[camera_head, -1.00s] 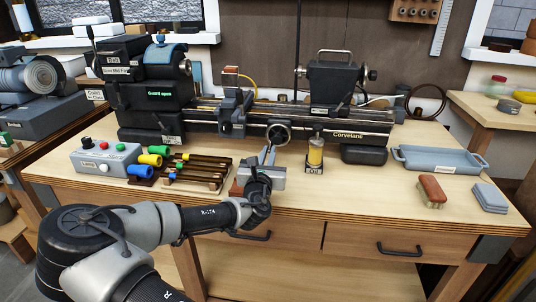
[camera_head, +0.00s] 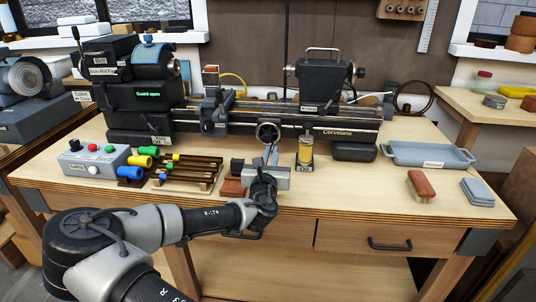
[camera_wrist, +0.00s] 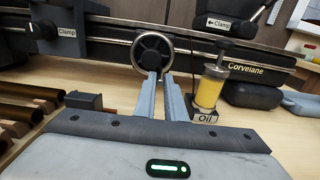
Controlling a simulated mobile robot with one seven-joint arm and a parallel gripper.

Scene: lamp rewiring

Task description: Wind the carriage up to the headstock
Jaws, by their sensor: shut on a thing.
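The lathe stands at the back of the bench, with the black headstock (camera_head: 140,98) at its left end. The carriage (camera_head: 214,112) sits on the bed rails a short way right of the headstock, a narrow gap between them. The round handwheel (camera_head: 268,132) is on the bed's front, right of the carriage; it also shows in the wrist view (camera_wrist: 152,53). My gripper (camera_head: 271,152) reaches up to the handwheel from below. In the wrist view its two fingers (camera_wrist: 164,82) are shut at the wheel's lower edge; the exact contact is partly hidden.
The oil cup (camera_head: 305,152) stands just right of the wheel and my fingers. The tailstock (camera_head: 325,82) is farther right on the bed. A control box (camera_head: 94,160) and a rack of rods (camera_head: 188,170) lie front left. A brush (camera_head: 420,187) and grey tray (camera_head: 430,155) are right.

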